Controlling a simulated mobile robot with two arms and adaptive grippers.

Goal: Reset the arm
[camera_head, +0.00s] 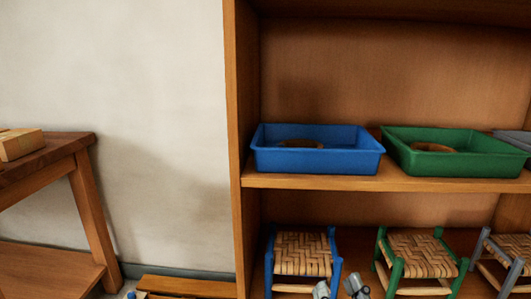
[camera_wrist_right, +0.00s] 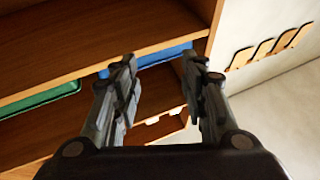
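My right gripper (camera_head: 340,287) shows at the bottom edge of the head view, in front of the lower shelf and between the blue and green stools. In the right wrist view its two fingers (camera_wrist_right: 160,78) stand apart with nothing between them. My left gripper is not in view.
A wooden shelf unit (camera_head: 244,150) holds a blue tray (camera_head: 320,160) and a green tray (camera_head: 455,165), each with a brown round thing inside. Below stand a blue stool (camera_head: 302,255), a green stool (camera_head: 420,255) and a grey one (camera_head: 510,255). A wooden table (camera_head: 60,160) stands left.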

